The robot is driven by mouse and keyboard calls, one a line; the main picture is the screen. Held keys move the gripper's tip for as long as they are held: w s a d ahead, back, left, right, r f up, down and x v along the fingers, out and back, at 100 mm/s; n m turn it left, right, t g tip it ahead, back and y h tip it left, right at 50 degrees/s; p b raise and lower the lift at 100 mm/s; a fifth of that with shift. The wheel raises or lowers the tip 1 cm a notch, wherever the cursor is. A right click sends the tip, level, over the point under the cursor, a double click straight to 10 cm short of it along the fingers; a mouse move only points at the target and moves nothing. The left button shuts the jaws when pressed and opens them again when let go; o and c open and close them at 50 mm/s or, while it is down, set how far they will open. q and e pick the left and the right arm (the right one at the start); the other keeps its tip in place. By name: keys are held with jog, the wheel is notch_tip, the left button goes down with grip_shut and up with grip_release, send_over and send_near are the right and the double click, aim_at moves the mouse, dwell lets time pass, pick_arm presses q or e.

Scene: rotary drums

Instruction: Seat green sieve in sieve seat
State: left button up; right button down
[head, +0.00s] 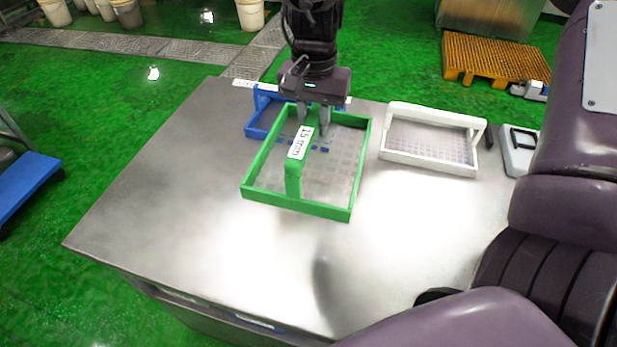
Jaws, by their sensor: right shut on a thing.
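The green sieve (270,200) is a rectangular green frame with a mesh floor and a raised handle labelled "15 mm". My right gripper (313,122) is at the far end of this handle, shut on it with a finger on either side. The sieve overlaps the blue sieve behind it in the picture, and bits of blue show through its mesh. How high it is above the table is hard to tell. I cannot make out a sieve seat. My left gripper is not in view.
The blue sieve (256,101) stands at the table's back edge, partly hidden. A white sieve (432,165) stands right of the green one. A grey device (519,160) lies at the far right. The metal table (170,190) is clear at left and front.

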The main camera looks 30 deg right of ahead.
aim_at(313, 158)
notch_tip(313, 158, down, 10)
jog(key=shift+b, duration=0.9)
jog(key=shift+w+f, duration=0.15)
jog(key=shift+f, duration=2.35)
jog(key=c, duration=1.2)
grip_release()
jog(key=shift+f, duration=0.1)
